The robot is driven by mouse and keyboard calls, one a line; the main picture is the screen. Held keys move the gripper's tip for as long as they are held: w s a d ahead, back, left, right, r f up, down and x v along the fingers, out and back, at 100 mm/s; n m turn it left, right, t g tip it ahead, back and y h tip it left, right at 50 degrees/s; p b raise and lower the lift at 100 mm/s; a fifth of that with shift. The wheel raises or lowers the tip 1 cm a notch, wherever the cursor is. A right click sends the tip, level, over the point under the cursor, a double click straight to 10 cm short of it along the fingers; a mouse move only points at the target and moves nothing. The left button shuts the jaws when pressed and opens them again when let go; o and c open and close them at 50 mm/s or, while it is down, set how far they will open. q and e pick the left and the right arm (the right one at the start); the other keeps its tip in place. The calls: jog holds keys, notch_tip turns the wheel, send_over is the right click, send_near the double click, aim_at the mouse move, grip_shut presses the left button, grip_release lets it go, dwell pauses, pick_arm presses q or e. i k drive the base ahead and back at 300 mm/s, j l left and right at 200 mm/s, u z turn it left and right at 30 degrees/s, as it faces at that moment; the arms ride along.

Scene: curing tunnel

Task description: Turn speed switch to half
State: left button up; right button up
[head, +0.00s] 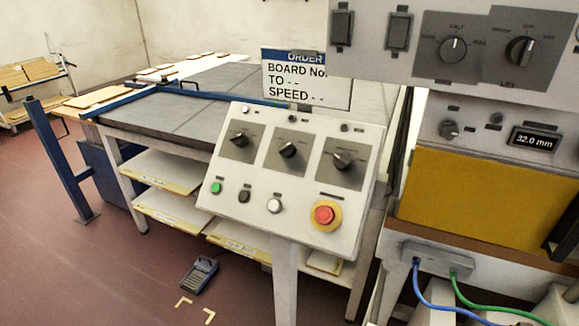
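Neither of my grippers is in view. Several rotary switches show, and their small labels are too blurred to tell surely which one is the speed switch. On the upper right panel (378,62) there is a left dial (453,50), its pale pointer mark roughly upright, and a right dial (520,50) with a black knob. The label above the left dial may read "half". The sloped white console (237,177) carries a left knob (240,139), a middle knob (289,150) and a right knob (344,161), each on a grey plate. Nothing touches any of them.
The console also has a green button (216,188) and a red emergency stop (324,215). An order sign (306,78) stands behind it. A yellow cover (470,200) and a "32.0 mm" display (533,140) are at right. A foot pedal (200,275) lies on the floor, which is clear at left.

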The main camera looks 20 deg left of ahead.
aim_at(239, 139)
jog(key=k+j, duration=0.1)
jog(key=j, duration=0.95)
jog(key=k+j, duration=0.15)
jog(key=j, duration=0.9)
jog(key=k+z, duration=0.05)
